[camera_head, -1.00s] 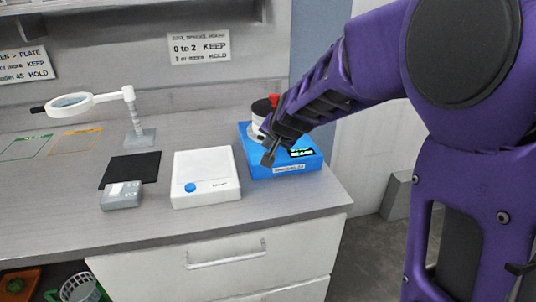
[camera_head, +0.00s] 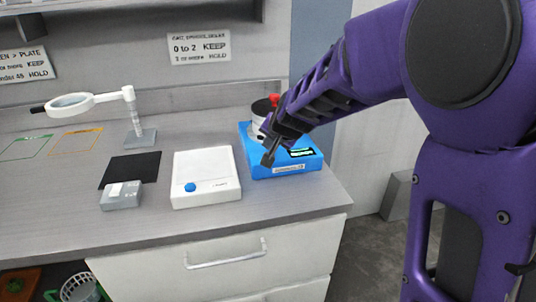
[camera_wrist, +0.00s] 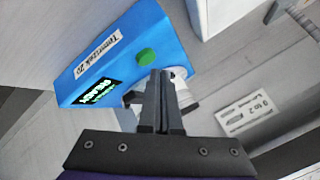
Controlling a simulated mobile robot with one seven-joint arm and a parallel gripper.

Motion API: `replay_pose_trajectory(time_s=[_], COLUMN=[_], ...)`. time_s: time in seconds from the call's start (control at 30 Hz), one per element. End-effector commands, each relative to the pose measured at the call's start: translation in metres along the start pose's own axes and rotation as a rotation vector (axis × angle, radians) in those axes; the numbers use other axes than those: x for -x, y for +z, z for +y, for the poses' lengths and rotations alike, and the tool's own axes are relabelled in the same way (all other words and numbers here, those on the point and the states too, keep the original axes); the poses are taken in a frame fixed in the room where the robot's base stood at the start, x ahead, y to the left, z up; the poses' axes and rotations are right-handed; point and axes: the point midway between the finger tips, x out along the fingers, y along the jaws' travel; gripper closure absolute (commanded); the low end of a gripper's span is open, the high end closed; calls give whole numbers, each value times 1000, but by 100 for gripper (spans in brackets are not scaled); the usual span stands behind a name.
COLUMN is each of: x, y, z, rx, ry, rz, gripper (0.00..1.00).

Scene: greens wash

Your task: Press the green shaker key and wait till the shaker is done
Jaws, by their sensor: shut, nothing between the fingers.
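The shaker is a blue box (camera_head: 258,168) at the right end of the counter, with a front label and a lit display (camera_head: 302,153). It also fills the upper left of the wrist view (camera_wrist: 120,50), where its display (camera_wrist: 97,93) shows small green text I cannot read. The round green key (camera_wrist: 147,56) stands on its face, just beyond my fingertips; I cannot tell whether they touch. The key is hidden in the head view. My gripper (camera_head: 268,158) is shut and empty, over the shaker's front left. A white round vessel (camera_wrist: 181,82) is partly hidden behind my fingers.
A white box with a blue knob (camera_head: 206,178) stands left of the shaker. Further left are a grey block (camera_head: 121,196), a black mat (camera_head: 131,168) and a magnifier on a stand (camera_head: 135,115). A sign (camera_head: 199,47) hangs on the wall.

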Motion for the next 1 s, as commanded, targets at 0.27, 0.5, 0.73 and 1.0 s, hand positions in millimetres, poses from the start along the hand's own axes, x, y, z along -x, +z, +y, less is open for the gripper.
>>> replay_pose_trajectory(time_s=[0.27, 0.5, 0.73, 1.0], x=[-6, -6, -7, -9], y=[4, 4, 5, 6], z=[4, 4, 5, 7], rx=[-2, 0, 0, -1], ry=[1, 0, 0, 1], rz=[-1, 0, 0, 0], gripper=[100, 100, 100, 100])
